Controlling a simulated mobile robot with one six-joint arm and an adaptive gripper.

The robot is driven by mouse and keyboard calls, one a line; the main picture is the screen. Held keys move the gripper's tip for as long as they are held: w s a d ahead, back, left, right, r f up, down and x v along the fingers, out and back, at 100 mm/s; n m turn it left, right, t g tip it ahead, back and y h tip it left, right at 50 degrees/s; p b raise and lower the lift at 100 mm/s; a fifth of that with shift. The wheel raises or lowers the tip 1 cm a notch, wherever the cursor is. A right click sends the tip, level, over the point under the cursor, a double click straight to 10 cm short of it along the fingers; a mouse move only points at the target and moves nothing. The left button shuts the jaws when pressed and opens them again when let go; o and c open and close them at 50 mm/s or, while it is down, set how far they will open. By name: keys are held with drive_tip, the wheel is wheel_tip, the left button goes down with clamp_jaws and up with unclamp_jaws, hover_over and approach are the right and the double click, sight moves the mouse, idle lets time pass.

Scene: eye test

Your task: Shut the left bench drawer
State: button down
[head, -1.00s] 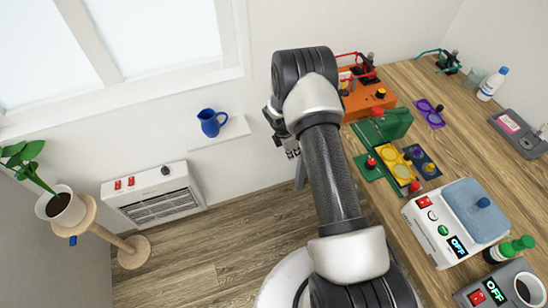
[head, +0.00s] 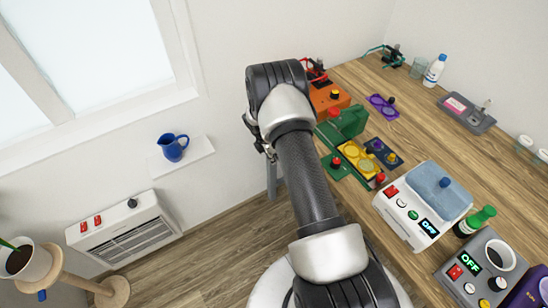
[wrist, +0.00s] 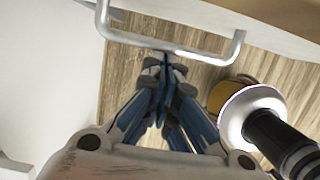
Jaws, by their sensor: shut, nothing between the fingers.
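A pale metal bar handle (wrist: 170,45) crosses the top of the wrist view. It stands out from a pale front (wrist: 265,14), probably a drawer front, mostly cut off by the picture edge. I cannot tell how far the drawer is out, or whether it is the left one. My gripper (wrist: 165,62) is shut and empty, its blue-grey fingertips close by the handle bar; I cannot tell whether they touch it. In the head view the gripper (head: 266,150) is mostly hidden behind my arm, left of the wooden bench (head: 420,135). No drawer shows in the head view.
Floor (head: 215,245) between is clear.

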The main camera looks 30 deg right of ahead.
drive_tip(key=a+f+b, duration=0.1)
drive_tip(key=a, duration=0.3)
drive_tip(key=s+a+r+m+t+p, duration=0.1)
drive_tip(key=s+a+r+m, duration=0.2)
drive_tip(key=r, duration=0.9)
drive_tip(key=s+a+r+m+p, duration=0.1)
drive_tip(key=s+a+r+m, duration=0.2)
drive_tip(key=r, duration=0.9)
drive_tip(key=s+a+r+m+t+p, duration=0.1)
drive_tip(key=s+a+r+m, duration=0.15)
drive_tip(key=r, duration=0.95)
drive_tip(key=s+a+r+m+t+y, duration=0.1)
drive_tip(key=s+a+r+m, duration=0.2)
drive_tip(key=s, duration=0.4)
drive_tip(key=s+a+r+m+y, duration=0.1)
drive_tip(key=s+a+r+m, duration=0.2)
drive_tip(key=s, duration=0.5)
drive_tip(key=s+a+r+m+t, duration=0.1)
drive_tip(key=s+a+r+m, duration=0.1)
drive_tip(key=s, duration=0.6)
drive_tip(key=shift+a+r+m+t+y, duration=0.3)
drive_tip(key=shift+a+r+m+y, duration=0.15)
drive_tip(key=shift+m, duration=0.4)
drive_tip(key=shift+s+d, duration=0.1)
drive_tip(key=shift+d, duration=0.1)
